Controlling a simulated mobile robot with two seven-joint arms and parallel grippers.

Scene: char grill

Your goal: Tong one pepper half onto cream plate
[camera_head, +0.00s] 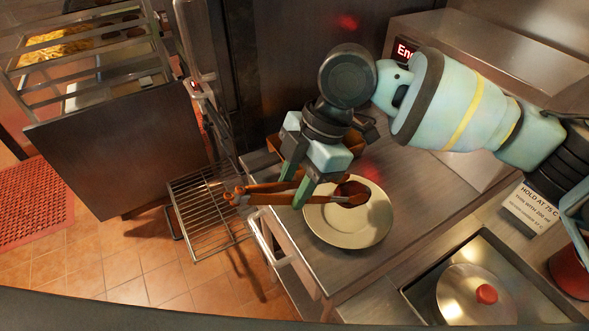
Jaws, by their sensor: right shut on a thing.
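My right gripper (292,189) is shut on a pair of brown-orange tongs (262,198). The tongs lie nearly level, with their joined end to the left and their dark rounded tips (352,190) to the right. The cream plate (348,228) rests on the steel counter, and the tips show over its far part. I cannot tell whether the tips touch the plate or whether a pepper half is between them. No pepper half can be made out clearly elsewhere. My left gripper is not in view.
A brown tray or box (352,142) is partly hidden behind my right gripper. A wire rack (208,212) is left of the counter (420,190). A lidded pan (476,296) sits at lower right near a sign (533,206). Counter right of the plate is clear.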

